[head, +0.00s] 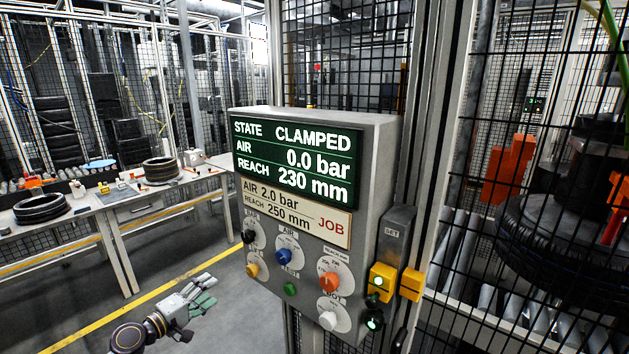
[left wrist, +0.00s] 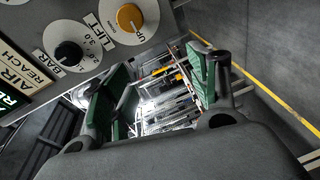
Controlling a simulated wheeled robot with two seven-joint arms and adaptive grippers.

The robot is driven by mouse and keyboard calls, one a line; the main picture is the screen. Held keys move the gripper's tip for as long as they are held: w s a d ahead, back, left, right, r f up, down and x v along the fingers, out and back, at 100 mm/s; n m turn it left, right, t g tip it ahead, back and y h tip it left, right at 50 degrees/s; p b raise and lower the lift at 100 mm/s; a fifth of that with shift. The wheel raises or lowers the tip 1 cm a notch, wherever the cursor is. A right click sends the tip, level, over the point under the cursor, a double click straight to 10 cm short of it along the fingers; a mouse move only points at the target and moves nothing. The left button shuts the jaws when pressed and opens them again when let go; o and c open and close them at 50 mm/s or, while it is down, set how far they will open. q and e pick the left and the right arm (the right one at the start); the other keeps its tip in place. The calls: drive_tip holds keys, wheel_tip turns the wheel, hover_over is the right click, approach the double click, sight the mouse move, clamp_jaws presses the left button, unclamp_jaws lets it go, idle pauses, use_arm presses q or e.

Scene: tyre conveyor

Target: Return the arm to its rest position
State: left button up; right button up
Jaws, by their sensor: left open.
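My left gripper (head: 203,293) is at the lower left of the head view, below and to the left of the control box (head: 385,140). It is open and empty, with green pads on its fingers, and it touches nothing. In the left wrist view the open gripper (left wrist: 160,88) shows from behind, with the box's black BAR knob (left wrist: 68,53) and orange lift knob (left wrist: 130,17) at the upper left. The box's screen (head: 297,160) reads STATE CLAMPED, AIR 0.0 bar, REACH 230 mm. My right gripper is not in view.
A job plate (head: 300,212) reads AIR 2.0 bar, REACH 250 mm. A yellow latch (head: 382,283) sits right of the knobs. A mesh fence encloses a tyre (head: 540,235) at the right. Workbenches (head: 120,217) with tyres stand at the left. The floor (head: 190,262) around my left gripper looks clear.

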use_arm(q)
drive_tip(key=a+f+m+g+y, duration=0.1)
drive_tip(key=a+f+y, duration=0.25)
drive_tip(key=f, duration=0.55)
drive_tip(key=a+f+m+g+y, duration=0.1)
drive_tip(key=a+f+m+y, duration=0.3)
drive_tip(key=f, duration=0.6)
drive_tip(key=s+f+m+g+y, duration=0.1)
drive_tip(key=s+f+m+g, duration=0.1)
drive_tip(key=s+f, duration=0.6)
drive_tip(key=s+f+m+g, duration=0.1)
drive_tip(key=s+f, duration=0.4)
drive_tip(key=f, duration=0.7)
drive_tip(key=s+f+m+g+y, duration=0.1)
drive_tip(key=s+f+m+g, duration=0.1)
drive_tip(key=s+f, duration=0.6)
drive_tip(key=s+d+f+m+g, duration=0.1)
drive_tip(key=s+d+f, duration=0.3)
drive_tip(key=s, duration=0.8)
drive_tip(key=s+d+f+m+g+h, duration=0.1)
drive_tip(key=s+d+f+g, duration=0.2)
drive_tip(key=s, duration=1)
drive_tip(key=s+d+f+m+g, duration=0.1)
drive_tip(key=s+d+f+g, duration=0.1)
drive_tip(key=s+d+f, duration=0.4)
drive_tip(key=s+f, duration=0.4)
drive_tip(key=s, duration=0.2)
drive_tip(key=shift+s+d+g+h, duration=0.3)
drive_tip(key=shift+s+h, duration=0.05)
drive_tip(key=shift+s, duration=0.05)
